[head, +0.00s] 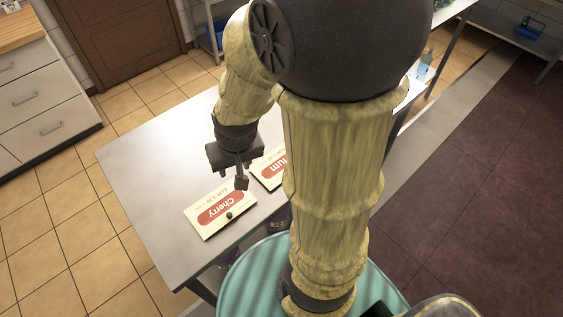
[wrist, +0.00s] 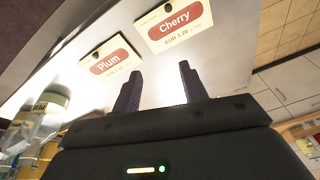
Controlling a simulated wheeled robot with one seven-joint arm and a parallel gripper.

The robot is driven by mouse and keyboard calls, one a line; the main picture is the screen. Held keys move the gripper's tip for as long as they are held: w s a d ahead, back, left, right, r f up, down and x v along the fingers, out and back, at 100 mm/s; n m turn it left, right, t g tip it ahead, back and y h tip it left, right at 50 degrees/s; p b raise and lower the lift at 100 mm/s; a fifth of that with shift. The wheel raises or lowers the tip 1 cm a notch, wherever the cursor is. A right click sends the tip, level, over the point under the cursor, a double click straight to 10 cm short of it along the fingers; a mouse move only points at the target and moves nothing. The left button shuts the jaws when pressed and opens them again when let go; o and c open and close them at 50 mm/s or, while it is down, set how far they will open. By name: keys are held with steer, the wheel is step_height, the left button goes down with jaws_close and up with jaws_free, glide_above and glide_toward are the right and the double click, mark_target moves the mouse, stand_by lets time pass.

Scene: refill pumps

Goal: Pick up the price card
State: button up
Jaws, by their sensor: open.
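Two cream price cards with red labels lie on the grey metal table (head: 140,160). The Cherry card (head: 212,224) is near the front edge, fully in view; it also shows at the top of the wrist view (wrist: 180,40). The Plum card (head: 268,178) is behind it to the right, partly hidden by my arm; it shows whole in the wrist view (wrist: 108,72). Each card has a small dark knob on it. My gripper (head: 241,181) is open and empty, over the table by the two cards. In the wrist view its fingers (wrist: 159,75) stand apart, with both cards beyond the tips.
The table's left part is bare. A white drawer cabinet (head: 40,95) and a brown door (head: 115,40) stand behind. Several jars or bottles (wrist: 40,115) show at the left of the wrist view. Dark items (head: 279,222) are partly visible by the table's front edge.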

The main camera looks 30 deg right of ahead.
steer(key=w+d+m+t+h+p, duration=0.15)
steer(key=w+d+m+p, duration=0.45)
steer(key=w+d+m, duration=0.9)
steer(key=s+d+f+m+g+p, duration=0.2)
steer(key=s+m, duration=0.3)
steer(key=m, duration=0.5)
steer(key=s+d+f+m+g+y+p, duration=0.1)
steer(key=s+m, duration=0.4)
steer(key=m, duration=0.5)
steer(key=shift+d+f+m+g+p, duration=0.4)
steer(key=shift+d+f+g+p, duration=0.4)
steer(key=shift+d+p, duration=0.45)
steer(key=shift+f, duration=0.1)
step_height(320, 180, down, 12)
steer(key=shift+w+a+f+b, duration=0.1)
steer(key=shift+w+b, duration=0.05)
steer(key=shift+b, duration=0.5)
